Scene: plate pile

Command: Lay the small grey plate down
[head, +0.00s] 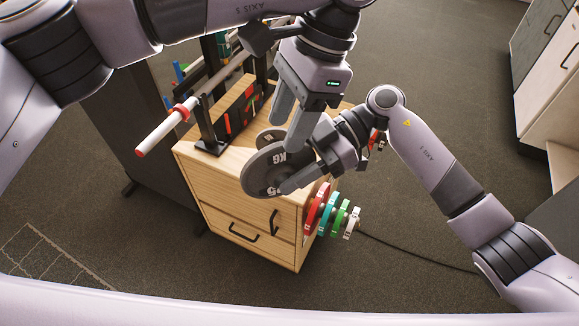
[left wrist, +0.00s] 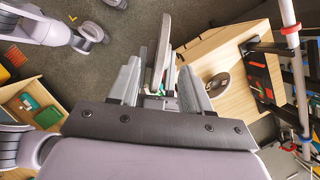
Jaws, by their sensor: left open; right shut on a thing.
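A grey plate (head: 262,176) with white lettering, including "KG", is held tilted up on edge at the cabinet's front right top edge. My right gripper (head: 294,180) is shut on its right side. My left gripper (head: 287,136) is open, pointing down just above and behind this plate. In the left wrist view, the plate's thin edge (left wrist: 160,50) shows between the open left fingers; whether they touch it is unclear. Another grey plate (left wrist: 218,85) with a dark middle lies on the wooden top; in the head view it is mostly hidden behind the held plate.
The wooden cabinet (head: 236,215) has dark handles. On it stands a black rack (head: 207,130) with a pale bar (head: 158,133) and red collar. Red, green and white plates (head: 330,212) hang at the cabinet's right side. A cable lies on the floor.

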